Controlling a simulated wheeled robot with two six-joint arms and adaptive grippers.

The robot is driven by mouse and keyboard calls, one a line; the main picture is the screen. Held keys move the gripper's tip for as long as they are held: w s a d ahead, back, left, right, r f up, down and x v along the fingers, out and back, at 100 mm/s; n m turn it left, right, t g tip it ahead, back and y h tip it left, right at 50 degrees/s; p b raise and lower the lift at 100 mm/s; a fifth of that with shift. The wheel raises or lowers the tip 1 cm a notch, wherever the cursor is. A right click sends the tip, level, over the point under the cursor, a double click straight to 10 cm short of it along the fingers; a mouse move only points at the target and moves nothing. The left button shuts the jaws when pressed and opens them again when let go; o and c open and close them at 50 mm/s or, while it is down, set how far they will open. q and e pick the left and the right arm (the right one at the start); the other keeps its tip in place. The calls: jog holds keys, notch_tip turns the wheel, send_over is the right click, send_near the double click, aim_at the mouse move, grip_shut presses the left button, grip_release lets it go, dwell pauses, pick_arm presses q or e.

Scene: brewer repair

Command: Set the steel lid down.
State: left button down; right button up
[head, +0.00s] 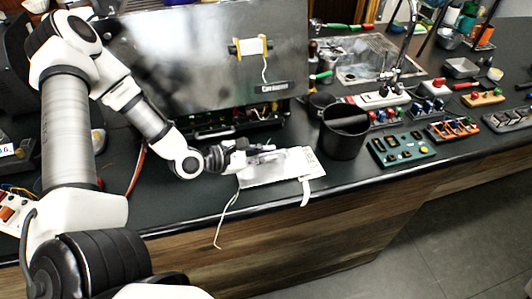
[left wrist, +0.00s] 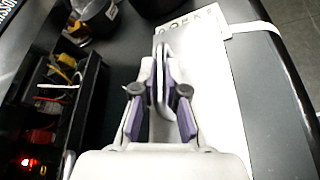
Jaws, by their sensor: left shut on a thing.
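My left gripper (head: 262,157) is over the counter, in front of the open steel machine. In the left wrist view its purple-padded fingers (left wrist: 160,95) are shut on a thin, upright grey piece (left wrist: 163,72), which I take to be part of the steel lid. Below lies a flat, pale panel (head: 285,172) with lettering at its far end and a white strap over the counter's front edge; it also shows in the left wrist view (left wrist: 215,95). I cannot tell whether the held piece joins this panel or touches it. My right gripper is not in view.
The steel machine (head: 180,60) stands behind, with wiring in its open base (left wrist: 65,110). A black canister (head: 343,135) is close right of the panel. A green board (head: 402,147) and several other boards lie farther right. The counter's front strip is mostly clear.

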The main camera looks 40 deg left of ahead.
pick_arm(q)
jog(key=shift+f, duration=0.35)
jog(key=c, duration=1.2)
grip_release()
jog(key=shift+r, duration=0.15)
jog(key=shift+r+p, duration=0.3)
jog(key=shift+r, duration=0.05)
jog(key=shift+s+a+r, duration=0.15)
jog(key=shift+a, duration=0.05)
jog(key=p+v, duration=1.1)
jog(key=p, duration=0.2)
jog(key=shift+r, duration=0.15)
jog(key=shift+s+a+p, duration=0.1)
jog(key=shift+s+p, duration=0.2)
jog(key=shift+f, duration=0.3)
